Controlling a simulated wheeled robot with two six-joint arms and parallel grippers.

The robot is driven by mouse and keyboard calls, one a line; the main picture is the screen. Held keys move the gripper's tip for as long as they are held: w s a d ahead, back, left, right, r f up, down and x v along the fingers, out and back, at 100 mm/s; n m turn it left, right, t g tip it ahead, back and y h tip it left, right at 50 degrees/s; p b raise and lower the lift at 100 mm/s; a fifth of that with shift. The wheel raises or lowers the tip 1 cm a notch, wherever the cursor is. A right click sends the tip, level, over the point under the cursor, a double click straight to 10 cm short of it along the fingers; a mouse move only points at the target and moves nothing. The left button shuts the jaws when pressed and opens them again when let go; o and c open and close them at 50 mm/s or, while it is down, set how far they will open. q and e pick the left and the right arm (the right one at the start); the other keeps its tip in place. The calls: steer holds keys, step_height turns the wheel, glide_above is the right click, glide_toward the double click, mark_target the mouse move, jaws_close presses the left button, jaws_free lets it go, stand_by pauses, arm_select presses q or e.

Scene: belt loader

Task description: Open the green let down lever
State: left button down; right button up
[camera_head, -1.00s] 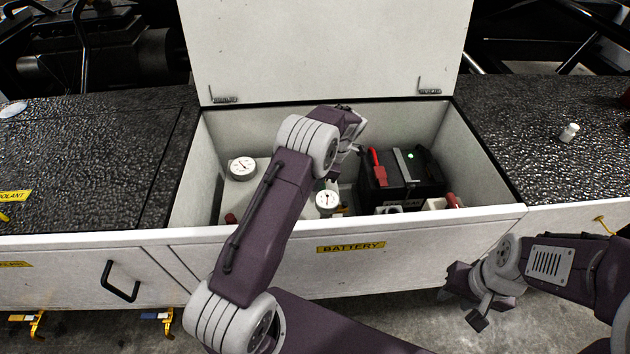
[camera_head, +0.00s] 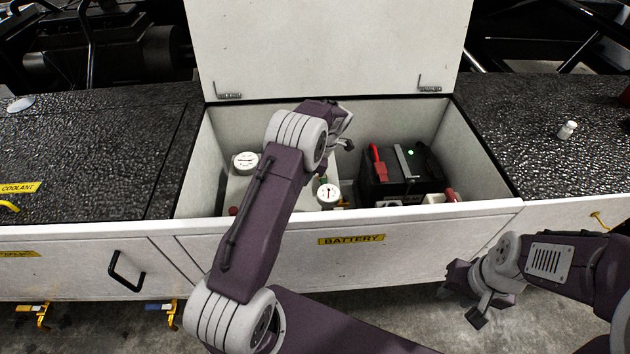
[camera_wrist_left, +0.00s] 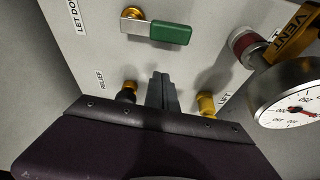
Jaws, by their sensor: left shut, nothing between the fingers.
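The green let down lever (camera_wrist_left: 171,33) lies sideways in the left wrist view, with a metal plate and brass pivot at its left end. It is mounted on a pale panel, beside a partly cut-off "LET DO" label. My left gripper (camera_wrist_left: 163,78) is shut and empty. Its fingertips appear just below the green handle in that view, with no clear contact. In the head view the left arm reaches into the open battery box (camera_head: 275,237) and hides part of the panel. My right gripper (camera_head: 463,304) hangs low outside the box; its jaw opening is unclear.
A vent valve and a gauge (camera_wrist_left: 292,100) stand at right. The black battery (camera_head: 400,178) sits at the box's right. The raised lid (camera_head: 330,45) stands behind.

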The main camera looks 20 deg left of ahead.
arm_select(q)
steer(key=p+v, duration=0.1)
steer(key=v, duration=0.8)
steer(key=shift+w+p, duration=0.35)
steer(key=shift+p, duration=0.05)
steer(key=shift+d, duration=0.1)
